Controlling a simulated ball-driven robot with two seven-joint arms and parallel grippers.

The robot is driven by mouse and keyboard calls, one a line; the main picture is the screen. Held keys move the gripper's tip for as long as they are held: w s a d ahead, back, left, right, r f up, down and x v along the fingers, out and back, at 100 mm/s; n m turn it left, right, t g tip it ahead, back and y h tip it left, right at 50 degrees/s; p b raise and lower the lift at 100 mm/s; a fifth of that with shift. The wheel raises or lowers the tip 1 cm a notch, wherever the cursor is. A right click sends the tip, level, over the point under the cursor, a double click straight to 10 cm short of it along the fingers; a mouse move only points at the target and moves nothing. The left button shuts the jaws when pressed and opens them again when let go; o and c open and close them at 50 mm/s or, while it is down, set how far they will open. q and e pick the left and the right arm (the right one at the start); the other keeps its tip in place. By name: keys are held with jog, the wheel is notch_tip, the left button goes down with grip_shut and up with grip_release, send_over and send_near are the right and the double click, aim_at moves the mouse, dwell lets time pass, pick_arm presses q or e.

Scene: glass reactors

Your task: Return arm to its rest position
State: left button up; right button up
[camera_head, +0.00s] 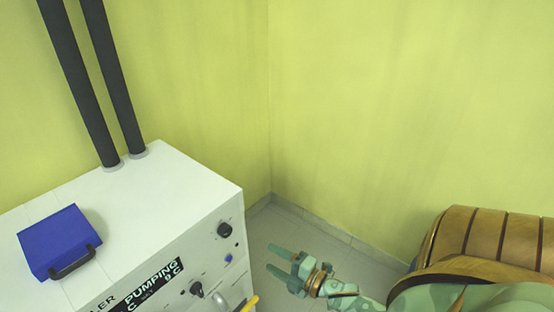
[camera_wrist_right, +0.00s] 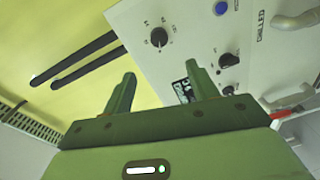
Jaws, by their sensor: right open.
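My right gripper (camera_head: 282,260) is green and shows at the bottom centre of the head view, to the right of a white machine (camera_head: 150,190). Its two fingers are apart with nothing between them. In the right wrist view the right gripper (camera_wrist_right: 162,92) also shows open and empty, with the machine's front panel (camera_wrist_right: 190,40) beyond it. The gripper appears apart from the panel. My right arm comes in from the lower right of the head view. My left gripper is not in view.
The machine's front has black knobs (camera_head: 225,230), a blue button and a pale handle. A blue case (camera_head: 58,240) lies on its top, and two dark pipes (camera_head: 85,80) rise from it. Yellow-green walls (camera_head: 400,100) meet in a corner behind. Grey floor (camera_head: 280,222) shows between machine and wall.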

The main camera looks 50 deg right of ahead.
dwell(0.6)
jog(key=s+f+m+g+h, duration=0.1)
jog(key=s+f+m+g, duration=0.25)
jog(key=f, duration=0.35)
jog(key=s+d+f+m+g+h, duration=0.1)
jog(key=s+f+m+g+h, duration=0.15)
jog(key=s+f, duration=0.35)
jog(key=s+f+m+g, duration=0.2)
jog(key=s+f+m, duration=0.15)
jog(key=f, duration=0.45)
jog(key=s+a+f+m+g, duration=0.1)
jog(key=s+a+f+g, duration=0.2)
jog(key=s, duration=0.5)
jog(key=s+a+f+m+g, duration=0.2)
jog(key=s+a+f, duration=0.3)
jog(key=s, duration=0.3)
jog(key=s+a+f+m+g, duration=0.1)
jog(key=s+a+f+g, duration=0.2)
jog(key=s, duration=0.6)
jog(key=shift+a+f+g+y, duration=0.35)
jog(key=shift+a+f+g, duration=0.05)
jog(key=shift+a+f, duration=0.1)
jog(key=shift+w, duration=0.1)
